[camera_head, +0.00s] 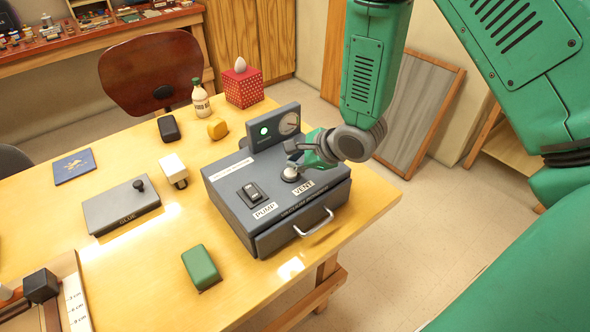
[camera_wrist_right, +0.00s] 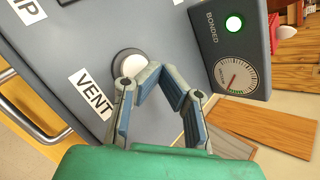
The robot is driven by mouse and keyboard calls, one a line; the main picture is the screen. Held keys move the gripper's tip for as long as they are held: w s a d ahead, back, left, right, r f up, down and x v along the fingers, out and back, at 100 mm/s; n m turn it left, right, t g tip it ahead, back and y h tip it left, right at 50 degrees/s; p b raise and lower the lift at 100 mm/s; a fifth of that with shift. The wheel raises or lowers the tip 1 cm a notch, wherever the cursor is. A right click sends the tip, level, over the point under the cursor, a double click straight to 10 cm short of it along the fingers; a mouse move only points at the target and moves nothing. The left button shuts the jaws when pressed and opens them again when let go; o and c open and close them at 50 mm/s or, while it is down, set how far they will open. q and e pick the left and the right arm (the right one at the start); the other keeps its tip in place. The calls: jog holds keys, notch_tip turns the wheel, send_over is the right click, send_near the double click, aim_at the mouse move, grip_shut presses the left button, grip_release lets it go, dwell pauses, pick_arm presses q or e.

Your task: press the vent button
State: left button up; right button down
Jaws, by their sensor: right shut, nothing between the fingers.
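The vent button is a round white button in a dark ring on top of a grey box (camera_head: 230,172). It shows just beyond my fingertips in the right wrist view (camera_wrist_right: 131,64), next to the VENT label (camera_wrist_right: 90,94). In the head view the button (camera_head: 290,174) sits right below my right gripper (camera_head: 292,158). My right gripper (camera_wrist_right: 157,68) is shut and empty, its fingertips close over the button's edge. I cannot tell whether they touch it. My left gripper is not in view.
A dark rocker switch (camera_head: 252,192) sits by the PUMP label. The box's upright panel carries a lit green lamp (camera_wrist_right: 234,24), marked BONDED, and a gauge (camera_wrist_right: 236,76). A handle (camera_head: 314,224) juts from the front. A green block (camera_head: 201,267) lies to the left.

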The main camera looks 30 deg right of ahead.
jog(key=shift+a+r, duration=0.2)
jog(key=shift+a, duration=0.6)
jog(key=shift+a+r, duration=0.1)
jog(key=shift+a, duration=0.3)
jog(key=shift+d, duration=0.45)
jog(key=shift+d+f, duration=0.35)
jog(key=shift+d, duration=0.3)
jog(key=shift+d+f, duration=0.35)
jog(key=shift+d, duration=0.25)
jog(key=shift+d+f, duration=0.1)
jog(key=shift+d, duration=0.05)
jog(key=shift+a, duration=0.7)
jog(key=shift+a+r, duration=0.2)
jog(key=shift+a, duration=0.1)
jog(key=shift+d+f, duration=0.25)
jog(key=shift+d, duration=0.3)
jog(key=shift+d+f, duration=0.25)
jog(key=shift+d, duration=0.15)
jog(key=shift+s+a+r, duration=0.1)
jog(key=shift+a, duration=0.65)
jog(key=shift+d+r, duration=0.2)
jog(key=shift+r+p, duration=0.55)
jog(key=shift+p, duration=0.3)
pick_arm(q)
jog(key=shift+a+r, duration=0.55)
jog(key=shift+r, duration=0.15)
pick_arm(e)
jog(key=shift+a, duration=0.2)
